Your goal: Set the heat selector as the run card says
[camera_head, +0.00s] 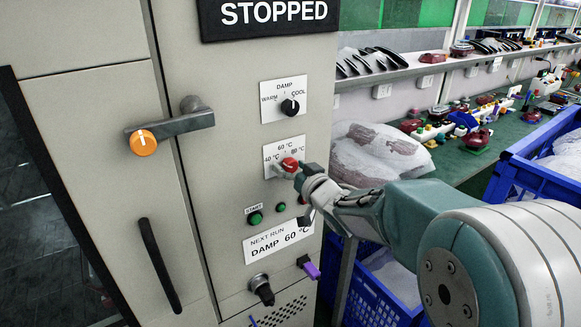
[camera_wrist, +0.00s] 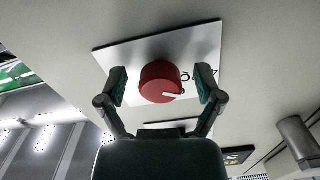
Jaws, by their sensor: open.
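The heat selector is a red round knob (camera_head: 290,164) on a white plate (camera_head: 272,153) marked 40, 60 and 80 °C. The run card (camera_head: 263,255) below reads "NEXT RUN DAMP 60 °C". In the wrist view the red knob (camera_wrist: 160,83) has a white pointer line toward the picture's right; the plate's markings are mostly hidden there, so I cannot tell its setting. My gripper (camera_wrist: 163,84) is open, one finger each side of the knob, with a visible gap at both. In the head view my gripper (camera_head: 293,174) partly covers the knob and plate.
A black DAMP knob (camera_head: 290,107) marked WARM and COOL sits above. A green START button (camera_head: 255,218), a black knob (camera_head: 262,289) and a purple-tipped switch (camera_head: 311,269) are below. A handle with an orange end (camera_head: 143,142) projects left. Blue crates (camera_head: 378,296) stand at right.

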